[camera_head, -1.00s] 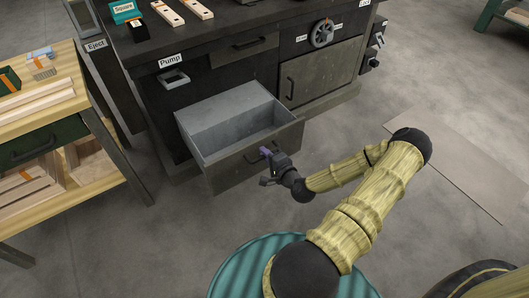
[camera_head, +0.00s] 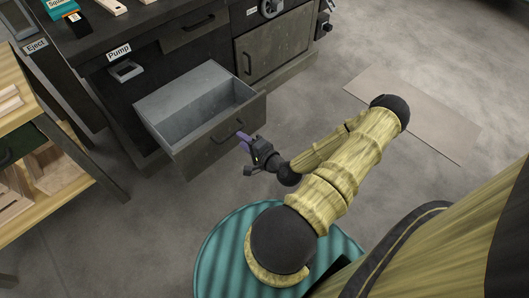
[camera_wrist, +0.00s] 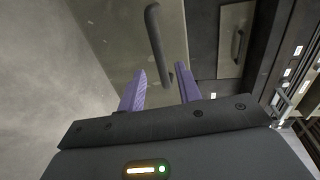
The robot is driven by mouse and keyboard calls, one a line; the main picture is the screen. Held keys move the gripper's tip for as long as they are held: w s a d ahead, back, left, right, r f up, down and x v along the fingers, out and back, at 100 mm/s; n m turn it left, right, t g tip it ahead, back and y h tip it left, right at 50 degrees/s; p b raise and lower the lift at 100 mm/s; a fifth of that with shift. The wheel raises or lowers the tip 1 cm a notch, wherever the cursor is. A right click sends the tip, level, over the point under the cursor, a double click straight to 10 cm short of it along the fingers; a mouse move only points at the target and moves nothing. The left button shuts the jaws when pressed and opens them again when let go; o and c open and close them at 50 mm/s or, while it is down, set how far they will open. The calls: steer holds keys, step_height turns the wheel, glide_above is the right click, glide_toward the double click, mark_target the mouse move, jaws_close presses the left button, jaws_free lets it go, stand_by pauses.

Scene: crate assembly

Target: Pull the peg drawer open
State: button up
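A grey drawer (camera_head: 197,145) in the dark workbench stands pulled out in the head view, and the part of its inside that shows looks empty. Its bar handle (camera_head: 227,132) is on the front panel and also shows in the wrist view (camera_wrist: 155,40). My gripper (camera_head: 243,139) is just in front of the drawer's front panel, close to the handle. In the wrist view its two purple fingers (camera_wrist: 161,75) are spread apart with nothing held between them. No label on this drawer is readable.
The workbench (camera_head: 150,45) carries a Pump label, a shut upper drawer (camera_head: 195,30) and a closed cabinet door (camera_head: 275,45). A wooden table (camera_head: 50,140) stands at the left. A flat mat (camera_head: 415,115) lies on the open floor at the right.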

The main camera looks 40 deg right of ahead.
steer(key=p+v, duration=0.2)
steer(key=v, duration=0.8)
steer(key=shift+s, duration=0.3)
steer(key=shift+a, duration=0.1)
